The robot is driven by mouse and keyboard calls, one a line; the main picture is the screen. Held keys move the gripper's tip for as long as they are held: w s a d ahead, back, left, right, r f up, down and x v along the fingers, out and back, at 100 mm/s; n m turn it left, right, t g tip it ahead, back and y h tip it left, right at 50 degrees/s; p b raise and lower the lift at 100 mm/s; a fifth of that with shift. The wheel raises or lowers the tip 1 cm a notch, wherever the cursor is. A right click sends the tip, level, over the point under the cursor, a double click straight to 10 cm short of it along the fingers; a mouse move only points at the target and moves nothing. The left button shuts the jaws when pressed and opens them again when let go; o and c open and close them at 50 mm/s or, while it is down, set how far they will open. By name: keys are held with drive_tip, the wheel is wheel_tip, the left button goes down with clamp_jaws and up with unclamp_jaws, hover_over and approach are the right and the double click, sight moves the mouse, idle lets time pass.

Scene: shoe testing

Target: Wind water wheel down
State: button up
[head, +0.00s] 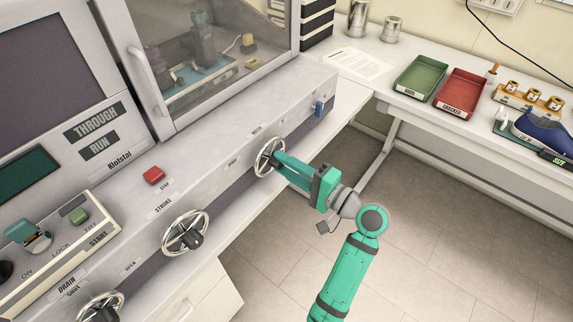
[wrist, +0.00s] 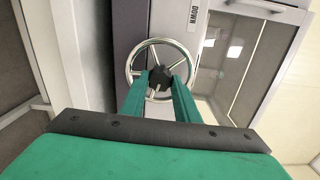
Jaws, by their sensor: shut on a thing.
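The silver handwheel (head: 258,160) that my gripper (head: 279,160) is at sits on the machine's front panel, below the glazed chamber. In the wrist view the wheel (wrist: 152,43) has a round metal rim, thin spokes and a dark hub (wrist: 159,77). A label reading DOWN (wrist: 194,15) shows beside it. My gripper's two green fingers (wrist: 160,84) reach in over the wheel and are shut on its hub, one finger on each side. The finger ends hide part of the hub and the lower rim.
Two more handwheels (head: 185,232) (head: 101,306) are on the panel to the left. A red stop button (head: 154,175) and a blue switch (head: 319,108) are nearby. The bench at right holds a green tray (head: 421,77), a red tray (head: 461,93) and a blue shoe (head: 542,133). Open floor lies between.

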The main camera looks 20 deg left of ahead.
drive_tip(key=n, duration=0.9)
drive_tip(key=shift+w+d, duration=0.15)
drive_tip(key=shift+d, duration=0.1)
drive_tip(key=shift+a, duration=0.15)
drive_tip(key=o, duration=1)
drive_tip(key=shift+o, duration=0.2)
drive_tip(key=v, duration=1)
drive_tip(key=shift+s+d, duration=0.3)
drive_tip(key=shift+s, duration=0.05)
drive_tip(key=shift+r, duration=0.1)
